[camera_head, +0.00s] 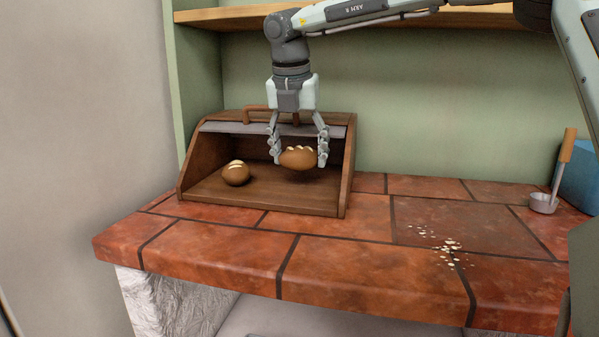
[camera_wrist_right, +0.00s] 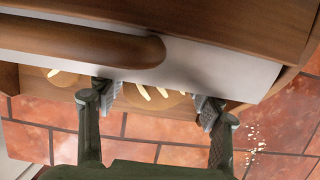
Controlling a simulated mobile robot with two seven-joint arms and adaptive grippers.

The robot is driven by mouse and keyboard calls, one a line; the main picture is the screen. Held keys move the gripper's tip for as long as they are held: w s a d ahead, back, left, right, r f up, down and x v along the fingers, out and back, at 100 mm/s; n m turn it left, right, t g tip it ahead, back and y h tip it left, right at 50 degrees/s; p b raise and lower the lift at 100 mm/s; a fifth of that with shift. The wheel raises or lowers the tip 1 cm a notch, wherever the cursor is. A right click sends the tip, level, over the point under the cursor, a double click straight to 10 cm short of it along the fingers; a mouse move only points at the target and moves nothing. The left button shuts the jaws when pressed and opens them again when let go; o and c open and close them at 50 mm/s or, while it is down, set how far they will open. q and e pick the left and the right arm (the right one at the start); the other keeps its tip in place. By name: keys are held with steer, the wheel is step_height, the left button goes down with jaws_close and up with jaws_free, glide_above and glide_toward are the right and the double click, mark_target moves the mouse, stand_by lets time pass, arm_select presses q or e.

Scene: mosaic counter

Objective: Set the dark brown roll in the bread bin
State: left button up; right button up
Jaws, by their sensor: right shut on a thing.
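The wooden bread bin (camera_head: 262,204) stands open on the tiled counter, its lid raised. My right gripper (camera_head: 300,161) points down at the bin's right half, shut on a brown roll (camera_head: 298,158) with pale score marks. The roll appears to hang just above the bin floor; contact is hard to tell. A second brown roll (camera_head: 236,174) rests on the bin floor at the left. In the right wrist view, the held roll (camera_wrist_right: 155,97) shows between the fingers, partly hidden by the bin's lid and handle (camera_wrist_right: 90,45). My left gripper is out of view.
A wooden shelf (camera_head: 420,18) runs above the bin. White crumbs (camera_head: 447,246) lie on the counter (camera_head: 350,270) to the right. A small metal scoop with a wooden handle (camera_head: 565,147) and a blue object (camera_head: 580,176) are at the far right. The counter's middle is otherwise clear.

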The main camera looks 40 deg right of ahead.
mark_target(300, 170)
step_height(300, 170, down, 4)
steer(key=shift+r, duration=0.15)
steer(key=shift+f, duration=0.25)
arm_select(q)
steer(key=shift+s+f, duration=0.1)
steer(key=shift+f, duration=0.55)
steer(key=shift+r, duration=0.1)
